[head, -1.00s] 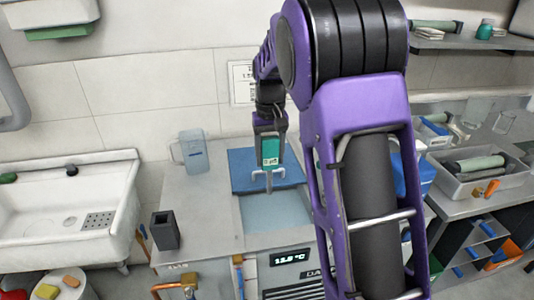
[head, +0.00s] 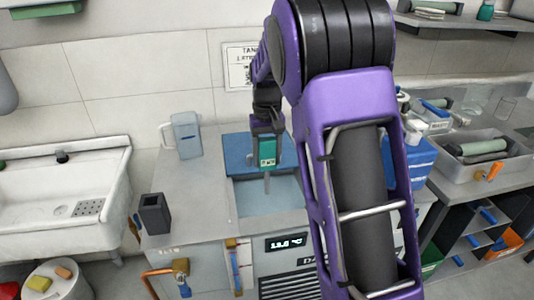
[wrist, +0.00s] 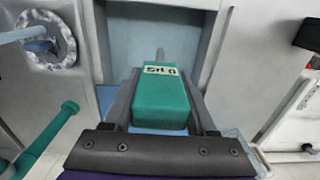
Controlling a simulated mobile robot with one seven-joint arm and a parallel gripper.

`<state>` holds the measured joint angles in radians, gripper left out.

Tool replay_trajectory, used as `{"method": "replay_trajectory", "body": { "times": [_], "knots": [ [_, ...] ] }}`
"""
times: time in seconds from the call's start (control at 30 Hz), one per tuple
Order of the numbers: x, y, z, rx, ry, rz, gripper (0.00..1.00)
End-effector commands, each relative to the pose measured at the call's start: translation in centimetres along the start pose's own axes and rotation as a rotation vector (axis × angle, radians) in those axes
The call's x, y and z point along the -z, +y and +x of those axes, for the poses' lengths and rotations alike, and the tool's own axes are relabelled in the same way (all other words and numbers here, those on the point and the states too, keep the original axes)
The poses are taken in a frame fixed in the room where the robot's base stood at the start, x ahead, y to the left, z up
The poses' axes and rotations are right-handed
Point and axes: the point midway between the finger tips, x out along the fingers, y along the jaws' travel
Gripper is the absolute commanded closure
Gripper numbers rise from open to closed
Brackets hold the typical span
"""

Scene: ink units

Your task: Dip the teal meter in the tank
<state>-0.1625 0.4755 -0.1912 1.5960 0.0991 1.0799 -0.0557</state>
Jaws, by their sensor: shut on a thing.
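The teal meter (head: 267,152) hangs upright in my gripper (head: 266,138), its thin grey probe pointing down. In the wrist view the meter (wrist: 160,103) sits between both fingers of my gripper (wrist: 160,92), which is shut on it, with its small display at the far end. The tank (head: 240,207) is an opening in the grey bench, with pale blue water inside. The probe's lower end overlaps the water in the head view; I cannot tell whether its tip is under the surface.
A blue lid or panel (head: 239,150) lies behind the opening. A clear jug (head: 187,136) stands back left, and a dark square holder (head: 154,213) stands front left on the bench. A white sink (head: 60,190) is at the left. A grey tray (head: 465,170) is at the right.

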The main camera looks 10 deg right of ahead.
Motion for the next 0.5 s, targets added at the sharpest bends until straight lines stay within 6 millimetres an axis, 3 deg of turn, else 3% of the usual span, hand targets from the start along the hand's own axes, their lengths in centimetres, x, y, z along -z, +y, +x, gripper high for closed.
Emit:
{"method": "replay_trajectory", "body": {
  "times": [0.5],
  "knots": [
    [0.0,0.1,5.4,-0.001,0.000,0.001,1.00]
  ]
}}
